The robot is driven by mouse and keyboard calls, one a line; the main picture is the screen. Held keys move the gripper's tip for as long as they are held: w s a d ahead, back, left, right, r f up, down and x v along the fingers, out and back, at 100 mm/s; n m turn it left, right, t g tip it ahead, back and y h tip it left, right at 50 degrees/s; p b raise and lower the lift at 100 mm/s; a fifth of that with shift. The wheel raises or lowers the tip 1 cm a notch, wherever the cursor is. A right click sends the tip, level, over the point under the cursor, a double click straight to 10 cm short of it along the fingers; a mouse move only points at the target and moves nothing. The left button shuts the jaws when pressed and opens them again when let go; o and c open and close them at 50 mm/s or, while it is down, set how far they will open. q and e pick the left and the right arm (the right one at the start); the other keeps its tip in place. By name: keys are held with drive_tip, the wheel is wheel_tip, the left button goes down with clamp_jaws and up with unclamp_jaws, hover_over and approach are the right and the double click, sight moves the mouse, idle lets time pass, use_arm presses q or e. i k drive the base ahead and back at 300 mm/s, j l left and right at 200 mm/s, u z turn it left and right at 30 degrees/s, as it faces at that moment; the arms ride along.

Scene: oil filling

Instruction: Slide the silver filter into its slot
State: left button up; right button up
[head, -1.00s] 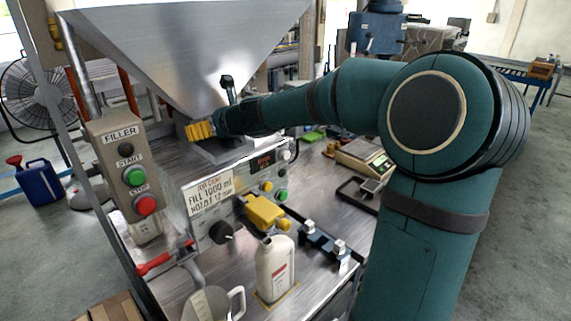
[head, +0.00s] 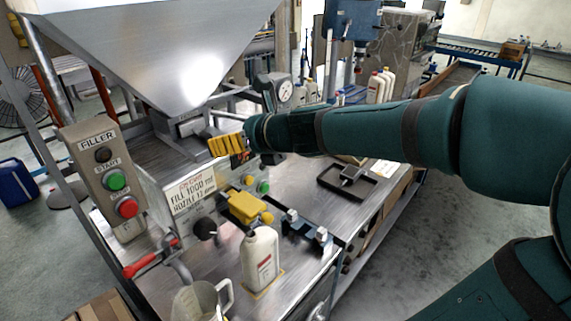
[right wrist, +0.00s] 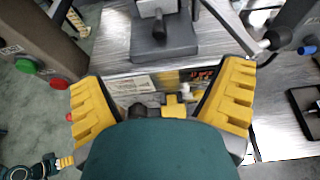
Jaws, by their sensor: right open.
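My right gripper (head: 212,147) has yellow fingers spread open and empty, in front of the outlet under the steel hopper (head: 160,45). In the right wrist view my right gripper (right wrist: 160,95) is wide apart. A silver block with a dark knob (right wrist: 157,10) on a grey base shows beyond the fingers, touching neither; I cannot tell whether it is the filter. A small silver piece (head: 350,173) sits in a black tray (head: 328,184) on the right of the bench. The slot is not clearly visible. My left gripper (right wrist: 65,162) shows small at the lower left; its jaws are unclear.
The filler button box (head: 100,165) stands on the left. The control panel (head: 190,195) with yellow valve (head: 248,208) is below my right gripper. A white bottle (head: 260,262), a clear jug (head: 200,302) and a red-handled clamp (head: 140,268) stand in front. The bench right of centre is partly clear.

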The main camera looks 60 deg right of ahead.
sight(195, 124)
drive_tip(key=k, duration=0.95)
